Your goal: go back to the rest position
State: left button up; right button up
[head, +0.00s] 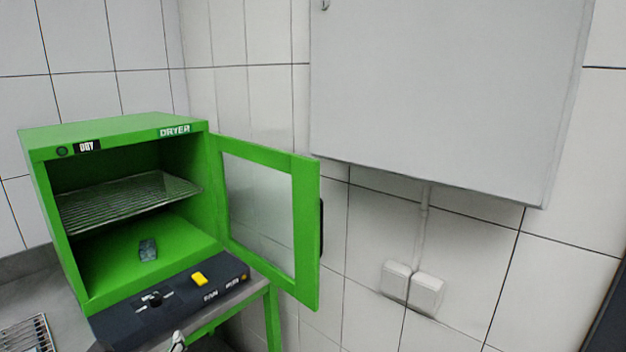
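Neither of my grippers can be made out in the head view. A small pale and dark part (178,341) shows at the bottom edge in front of the dryer's panel; too little of it shows to tell what it is. The green dryer (120,130) stands at the left with its glass-paned door (306,230) swung wide open to the right. Inside, a wire shelf (130,198) spans the upper part and a small dark grey block (148,249) lies on the green floor.
A dark control panel (215,276) with a yellow switch (199,279) sits along the dryer's front. A wire rack (27,336) lies on the grey counter at lower left. A grey wall cabinet (440,90) hangs at upper right, above two white wall boxes (412,286).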

pick_arm(q)
jog(key=s+d+f+n+g+h, duration=0.1)
jog(key=s+d+f+n+h, duration=0.15)
jog(key=f+n, duration=0.55)
jog(key=s+d+f+n+g+h, duration=0.1)
jog(key=s+d+f+n+h, duration=0.2)
jog(key=f, duration=0.9)
jog(key=s+d+f+n, duration=0.1)
jog(key=s+f+n, duration=0.9)
jog(key=n, duration=0.3)
jog(key=shift+s+d+f+t+h, duration=0.25)
jog(key=shift+f+t+h, duration=0.15)
jog(key=shift+f+h, duration=0.1)
